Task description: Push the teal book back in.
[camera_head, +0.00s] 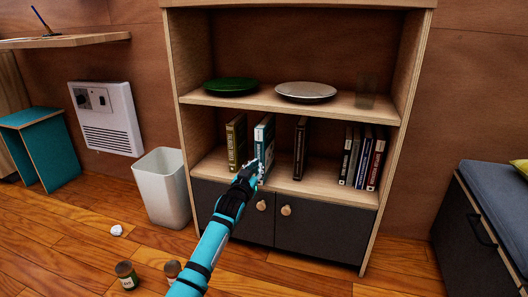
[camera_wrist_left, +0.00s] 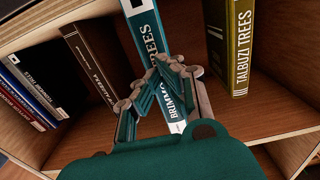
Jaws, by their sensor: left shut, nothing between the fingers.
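The teal book (camera_head: 264,138) stands upright on the lower open shelf (camera_head: 318,185), between an olive book and a dark brown book. Its white-lettered spine also shows in the left wrist view (camera_wrist_left: 145,35). My left gripper (camera_head: 252,166) is shut and empty, with its fingertips in front of the lower part of the teal book's spine. In the left wrist view the fingers (camera_wrist_left: 168,68) cover part of the spine lettering. I cannot tell whether they touch it. My right gripper is not in view.
The olive book (camera_head: 236,143) and the dark brown book (camera_head: 300,148) stand on either side. Several books (camera_head: 362,158) lean together at the shelf's right. A green plate (camera_head: 231,86) and a grey plate (camera_head: 305,91) lie above. A white bin (camera_head: 162,188) and jars (camera_head: 126,275) stand on the floor.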

